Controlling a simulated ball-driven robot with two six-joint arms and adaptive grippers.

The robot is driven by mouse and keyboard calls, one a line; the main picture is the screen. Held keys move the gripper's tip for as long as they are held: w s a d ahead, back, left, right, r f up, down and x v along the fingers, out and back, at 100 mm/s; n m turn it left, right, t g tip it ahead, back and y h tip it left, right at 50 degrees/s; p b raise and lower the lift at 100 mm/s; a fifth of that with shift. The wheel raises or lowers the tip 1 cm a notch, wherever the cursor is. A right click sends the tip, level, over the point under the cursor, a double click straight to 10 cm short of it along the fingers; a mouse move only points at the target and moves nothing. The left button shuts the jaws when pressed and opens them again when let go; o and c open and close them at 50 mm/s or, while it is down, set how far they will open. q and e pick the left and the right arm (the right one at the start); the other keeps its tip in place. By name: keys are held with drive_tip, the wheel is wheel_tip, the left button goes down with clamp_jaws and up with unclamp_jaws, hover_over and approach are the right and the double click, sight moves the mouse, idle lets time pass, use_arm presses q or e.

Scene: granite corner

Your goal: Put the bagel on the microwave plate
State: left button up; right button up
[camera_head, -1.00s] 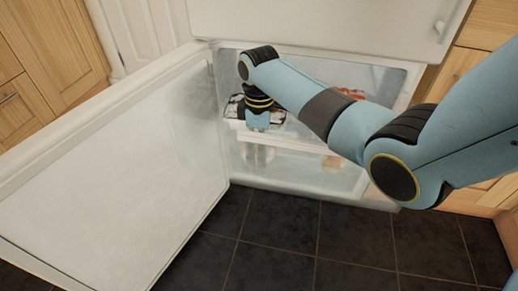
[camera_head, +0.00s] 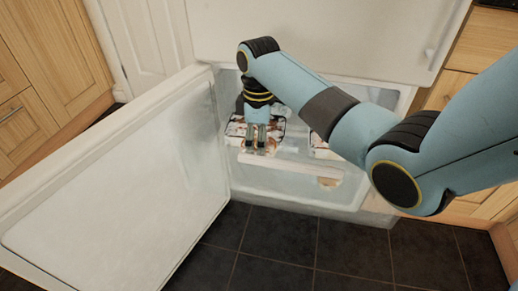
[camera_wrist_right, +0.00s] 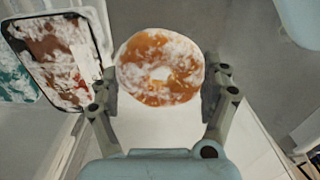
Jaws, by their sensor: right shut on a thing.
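The bagel (camera_wrist_right: 140,52), a frosted golden-brown ring, is between the two fingers of my right gripper (camera_wrist_right: 163,80) in the right wrist view. The fingers are shut on its sides. In the head view, my right gripper (camera_head: 258,148) points down inside the open freezer compartment, and the bagel is too small and covered there to make out surely. The microwave plate is not in view. My left gripper is not in view.
The freezer door (camera_head: 125,190) stands open at the left. A black-rimmed frosted food tray (camera_wrist_right: 45,65) lies close left of the bagel, with a teal pack (camera_wrist_right: 14,80) beyond it. A tan round thing (camera_head: 329,182) sits in the lower bin. Dark tiled floor lies in front.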

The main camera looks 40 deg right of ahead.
use_arm(q)
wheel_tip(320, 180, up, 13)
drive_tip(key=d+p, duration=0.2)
drive_tip(key=p, duration=1.2)
use_arm(e)
wheel_tip(320, 180, up, 18)
drive_tip(key=f, duration=0.1)
drive_tip(key=b, duration=0.6)
hover_over(256, 144)
wheel_tip(256, 144, down, 4)
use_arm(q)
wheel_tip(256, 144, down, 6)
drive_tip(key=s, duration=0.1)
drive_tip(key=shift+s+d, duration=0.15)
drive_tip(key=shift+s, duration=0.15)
use_arm(e)
drive_tip(key=shift+f+t, duration=0.1)
drive_tip(key=shift+t, duration=0.2)
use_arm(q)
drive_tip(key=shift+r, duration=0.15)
